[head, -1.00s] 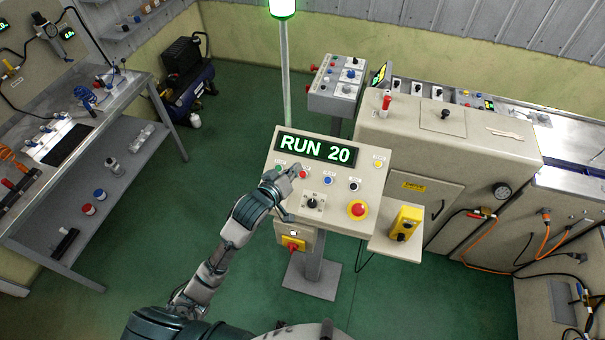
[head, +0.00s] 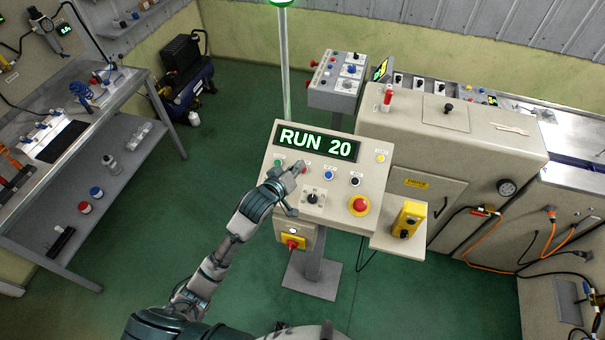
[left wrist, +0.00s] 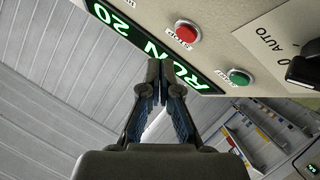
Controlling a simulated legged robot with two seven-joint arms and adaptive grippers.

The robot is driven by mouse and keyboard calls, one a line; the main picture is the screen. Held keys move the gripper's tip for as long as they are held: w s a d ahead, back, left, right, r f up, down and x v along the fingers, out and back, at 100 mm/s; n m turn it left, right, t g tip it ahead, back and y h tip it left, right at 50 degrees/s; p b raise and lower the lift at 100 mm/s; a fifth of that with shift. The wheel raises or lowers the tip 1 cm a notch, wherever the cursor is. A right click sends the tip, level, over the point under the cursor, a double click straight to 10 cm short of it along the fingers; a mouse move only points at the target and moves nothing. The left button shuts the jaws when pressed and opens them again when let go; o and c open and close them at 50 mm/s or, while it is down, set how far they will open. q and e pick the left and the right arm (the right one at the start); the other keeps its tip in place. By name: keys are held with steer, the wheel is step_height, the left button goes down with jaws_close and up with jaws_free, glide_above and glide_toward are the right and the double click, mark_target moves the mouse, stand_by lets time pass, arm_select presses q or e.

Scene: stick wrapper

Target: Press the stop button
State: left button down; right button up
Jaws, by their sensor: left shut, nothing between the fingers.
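The control panel (head: 276,211) stands on a pedestal, and its display (head: 316,144) reads RUN 20. The red stop button (left wrist: 187,32), labelled STOP, is clear in the left wrist view. In the head view a small part of the red button (head: 306,169) shows just right of the fingertips. The green start button (left wrist: 240,77) is beside it. My left gripper (head: 297,167) is shut and empty, over the panel below the display. It also shows in the left wrist view (left wrist: 158,68), where its tips appear apart from the stop button. My right gripper is not in view.
A red mushroom button (head: 360,205) on yellow, a black selector knob (head: 312,198) and a blue button (head: 329,174) are close by on the panel. A yellow box (head: 409,217) sits on the side shelf. A workbench (head: 125,105) stands at left.

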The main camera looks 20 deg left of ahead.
arm_select(q)
steer(key=shift+w+f, duration=0.5)
steer(key=shift+f, duration=0.4)
steer(key=shift+w+f, duration=0.15)
steer(key=shift+f, duration=0.15)
stand_by(0.7)
steer(key=shift+w+f, duration=0.15)
steer(key=shift+f, duration=0.25)
stand_by(0.9)
steer(key=shift+s+r+p, duration=0.35)
steer(key=shift+r+p, duration=0.45)
steer(key=shift+p, duration=0.3)
